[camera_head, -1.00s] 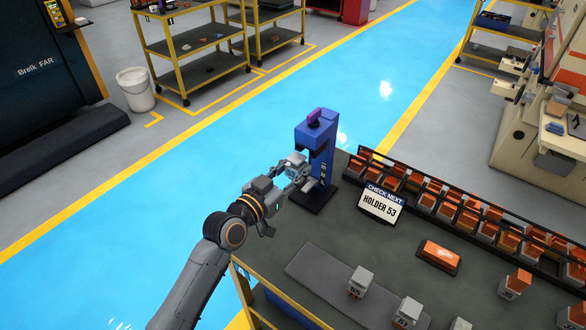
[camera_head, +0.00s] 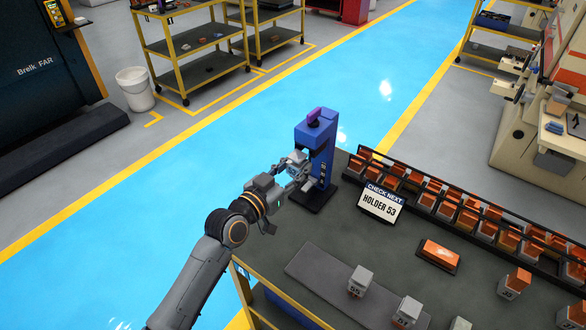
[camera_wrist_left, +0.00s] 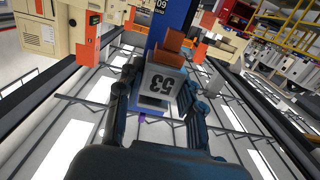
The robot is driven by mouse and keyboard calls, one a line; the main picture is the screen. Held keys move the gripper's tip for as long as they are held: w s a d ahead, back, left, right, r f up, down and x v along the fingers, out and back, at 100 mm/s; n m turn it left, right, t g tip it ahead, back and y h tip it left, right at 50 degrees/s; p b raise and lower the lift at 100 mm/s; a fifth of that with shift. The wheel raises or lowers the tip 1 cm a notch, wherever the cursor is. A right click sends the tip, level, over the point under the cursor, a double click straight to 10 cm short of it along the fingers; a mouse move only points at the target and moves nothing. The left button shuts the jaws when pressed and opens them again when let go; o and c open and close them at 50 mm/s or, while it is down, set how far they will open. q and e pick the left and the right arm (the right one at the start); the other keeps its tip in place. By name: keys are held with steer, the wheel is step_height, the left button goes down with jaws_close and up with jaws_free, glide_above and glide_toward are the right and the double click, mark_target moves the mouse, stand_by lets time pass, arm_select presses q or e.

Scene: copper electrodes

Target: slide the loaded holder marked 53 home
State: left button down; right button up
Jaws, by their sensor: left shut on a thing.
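My left gripper (camera_head: 299,172) is shut on the holder marked 53 (camera_wrist_left: 163,82), a pale grey block whose number shows in the left wrist view. An orange piece (camera_wrist_left: 172,46) sits at the end of the holder that points away from my gripper. In the head view the gripper and holder are at the front of the blue stand (camera_head: 316,150) on the table's far left corner. I cannot tell how far the holder is seated in the stand. My right gripper is not in view.
A black rack (camera_head: 490,221) with several orange-and-grey holders runs along the table's back edge. An orange block (camera_head: 439,254) lies on a dark pad. Holders marked 55 (camera_head: 360,280) and 57 (camera_head: 406,311) stand at the front on a grey mat (camera_head: 312,267).

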arm_select(q)
steer(key=x, duration=0.1)
steer(key=b+x, duration=0.1)
steer(key=x, duration=0.3)
steer(key=shift+w+d+r+b, duration=0.1)
steer(key=shift+w+r+b, duration=0.05)
steer(key=shift+r+b, duration=0.15)
stand_by(0.7)
stand_by(0.4)
steer(key=c, duration=0.8)
jaws_free()
steer(key=shift+o, duration=0.2)
steer(key=shift+f, duration=0.1)
steer(key=shift+o, duration=0.3)
steer(key=shift+f, duration=0.15)
